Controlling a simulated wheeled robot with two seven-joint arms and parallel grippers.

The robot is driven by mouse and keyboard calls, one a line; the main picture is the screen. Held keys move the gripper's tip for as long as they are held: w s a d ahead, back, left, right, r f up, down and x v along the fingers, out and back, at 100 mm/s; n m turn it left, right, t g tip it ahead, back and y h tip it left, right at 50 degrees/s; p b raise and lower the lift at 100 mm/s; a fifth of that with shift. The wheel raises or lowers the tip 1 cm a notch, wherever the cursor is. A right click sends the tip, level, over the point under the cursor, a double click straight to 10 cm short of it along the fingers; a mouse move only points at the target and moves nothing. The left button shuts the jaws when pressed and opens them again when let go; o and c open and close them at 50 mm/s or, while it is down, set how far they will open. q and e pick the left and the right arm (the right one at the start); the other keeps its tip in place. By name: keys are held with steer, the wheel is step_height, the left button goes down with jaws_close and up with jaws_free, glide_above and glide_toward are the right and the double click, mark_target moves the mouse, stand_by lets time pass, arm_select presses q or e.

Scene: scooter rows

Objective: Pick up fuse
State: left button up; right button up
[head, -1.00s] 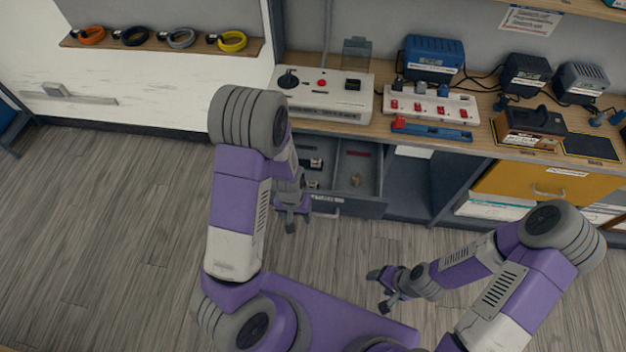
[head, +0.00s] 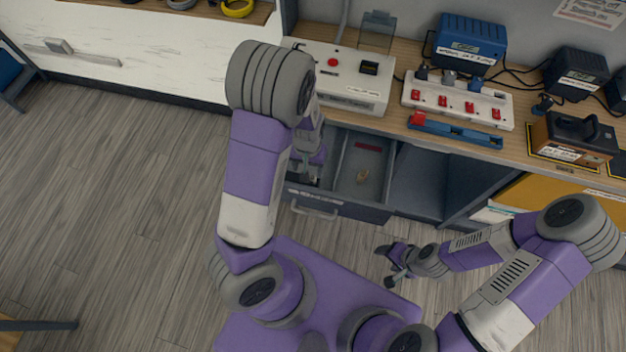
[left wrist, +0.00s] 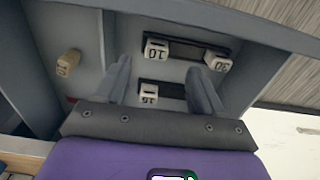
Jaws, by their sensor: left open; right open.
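An open grey drawer (head: 345,208) under the bench holds the fuses. In the left wrist view, white fuses marked 10 (left wrist: 157,50), 15 (left wrist: 149,97) and what looks like 30 (left wrist: 218,62) sit by dark slots in one compartment. A tan fuse (left wrist: 68,62) lies apart in the neighbouring compartment; it also shows in the head view (head: 363,175). My left gripper (left wrist: 158,66) is open and empty over the white fuses, its fingers on either side of the 10 and 15 fuses. In the head view my arm partly hides this compartment. My right gripper (head: 390,264) is open and empty over the floor.
The bench above carries a white console (head: 345,80), a white switch strip (head: 458,100), a blue bar tool (head: 455,130), a blue charger (head: 470,43) and a brown-black device (head: 575,138). An open shelf space (head: 420,180) is right of the drawer.

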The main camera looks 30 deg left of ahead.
arm_select(q)
steer(key=shift+f, duration=0.6)
steer(key=f+b, duration=0.1)
steer(key=f, duration=0.1)
steer(key=f+b, duration=0.1)
steer(key=f, duration=0.2)
steer(key=f+b, duration=0.2)
steer(key=shift+w+d+f, duration=0.1)
steer(key=shift+w+f, duration=0.1)
steer(key=shift+w, duration=0.05)
arm_select(e)
step_height(320, 180, down, 5)
steer(key=shift+w+r, duration=0.1)
steer(key=shift+r, duration=0.05)
arm_select(q)
steer(key=shift+r, duration=0.1)
steer(key=c, duration=1.1)
steer(key=shift+o, duration=0.2)
